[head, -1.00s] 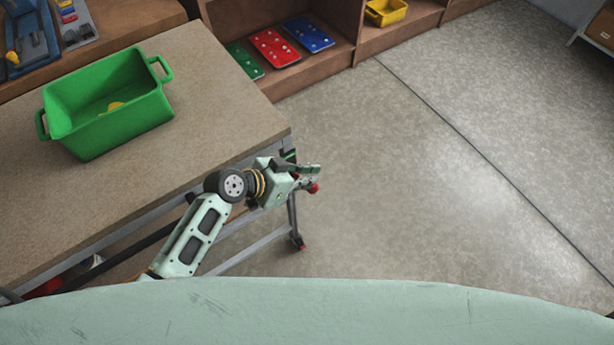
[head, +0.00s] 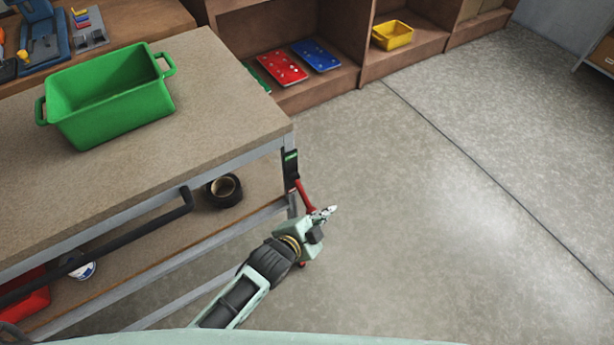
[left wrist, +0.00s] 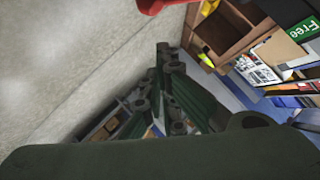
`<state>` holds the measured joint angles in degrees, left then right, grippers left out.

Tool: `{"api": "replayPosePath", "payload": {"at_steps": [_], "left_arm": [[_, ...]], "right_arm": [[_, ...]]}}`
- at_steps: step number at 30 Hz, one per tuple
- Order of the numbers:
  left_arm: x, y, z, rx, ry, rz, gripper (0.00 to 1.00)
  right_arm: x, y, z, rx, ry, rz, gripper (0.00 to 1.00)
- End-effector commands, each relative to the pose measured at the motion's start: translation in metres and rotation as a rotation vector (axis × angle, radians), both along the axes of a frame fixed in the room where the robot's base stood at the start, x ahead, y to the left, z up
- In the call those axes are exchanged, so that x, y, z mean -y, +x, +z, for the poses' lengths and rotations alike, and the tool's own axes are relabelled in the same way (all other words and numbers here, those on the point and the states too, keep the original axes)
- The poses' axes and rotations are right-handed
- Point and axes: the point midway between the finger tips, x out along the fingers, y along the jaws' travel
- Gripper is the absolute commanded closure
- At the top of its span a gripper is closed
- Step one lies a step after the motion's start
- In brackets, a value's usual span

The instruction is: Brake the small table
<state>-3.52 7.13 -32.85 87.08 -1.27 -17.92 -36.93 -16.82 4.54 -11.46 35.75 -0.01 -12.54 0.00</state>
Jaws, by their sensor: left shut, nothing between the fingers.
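The small table (head: 215,75) stands at the left in the head view, with a beige top, grey metal frame and lower shelf. At its right corner is a dark bracket with a green mark (head: 290,158). A red lever (head: 304,195) slants down and right from this bracket. My left gripper (head: 328,213) is shut and empty at the lever's lower end; I cannot tell whether they touch. In the left wrist view, the fingers (left wrist: 165,75) point up the picture and a red part shows at the top edge. My right gripper is out of view.
A green bin (head: 110,110) stands on the table top. A black tape roll (head: 224,190) lies on the lower shelf. A black push bar (head: 120,240) runs along the table's near side. Wooden shelves (head: 370,75) stand behind. The floor at the right is clear.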

Motion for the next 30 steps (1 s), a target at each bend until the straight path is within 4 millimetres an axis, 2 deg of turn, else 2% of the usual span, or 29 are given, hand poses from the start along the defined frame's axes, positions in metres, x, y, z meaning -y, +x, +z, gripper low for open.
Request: {"api": "replayPosePath", "payload": {"at_steps": [1,3,12,19,30], "left_arm": [[0.001,-0.002,-0.015,0.029,0.021,0.003,1.00],[0.001,-0.002,-0.024,0.076,0.055,0.003,1.00],[-0.002,0.002,-0.049,0.105,0.078,0.001,1.00],[-0.004,0.004,-0.059,0.105,0.078,0.001,1.00],[-0.004,0.005,-0.061,0.104,0.077,0.001,1.00]], "right_arm": [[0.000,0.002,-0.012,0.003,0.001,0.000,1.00],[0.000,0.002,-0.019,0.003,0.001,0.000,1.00],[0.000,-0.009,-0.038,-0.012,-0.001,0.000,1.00],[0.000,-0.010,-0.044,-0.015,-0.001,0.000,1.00],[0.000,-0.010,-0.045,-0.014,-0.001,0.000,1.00]]}}
